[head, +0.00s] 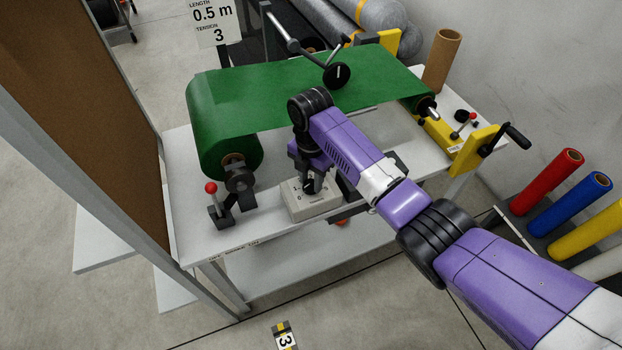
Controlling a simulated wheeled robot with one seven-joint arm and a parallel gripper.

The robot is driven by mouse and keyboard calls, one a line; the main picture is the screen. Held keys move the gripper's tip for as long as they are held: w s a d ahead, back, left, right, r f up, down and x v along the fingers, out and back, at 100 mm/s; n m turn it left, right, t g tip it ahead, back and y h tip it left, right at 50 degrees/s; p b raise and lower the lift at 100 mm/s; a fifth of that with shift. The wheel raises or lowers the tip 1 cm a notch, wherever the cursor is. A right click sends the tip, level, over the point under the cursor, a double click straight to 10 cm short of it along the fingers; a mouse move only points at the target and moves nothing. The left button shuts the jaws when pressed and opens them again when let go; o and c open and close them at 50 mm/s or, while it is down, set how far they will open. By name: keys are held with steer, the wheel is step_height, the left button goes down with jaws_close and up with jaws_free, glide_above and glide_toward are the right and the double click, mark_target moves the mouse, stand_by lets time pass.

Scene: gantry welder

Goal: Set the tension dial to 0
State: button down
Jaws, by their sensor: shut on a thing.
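The tension dial (309,187) is a small dark knob on a light grey box (312,209) on the front part of the white table. My gripper (311,178) points down over the box from above and is shut on the dial. The fingers and wrist hide much of the dial and part of its scale. Marks that look like 1 and 0 show at the left of the box face. I cannot tell where the dial's pointer stands. A sign (213,22) at the back reads length 0.5 m and tension 3.
A green roll (222,120) stretches across the white table (186,222) behind my gripper. A red-knobbed lever (212,200) stands left of the box. A yellow crank bracket (475,150) is at the right end. A brown panel (75,75) closes off the left.

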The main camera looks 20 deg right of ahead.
mark_target(311, 183)
steer(key=shift+a+n, duration=0.1)
steer(key=shift+n, duration=0.4)
steer(key=c, duration=1)
jaws_free()
steer(key=shift+o, duration=0.2)
steer(key=shift+r, duration=0.1)
steer(key=shift+r+b, duration=0.6)
steer(key=shift+r, duration=3.25)
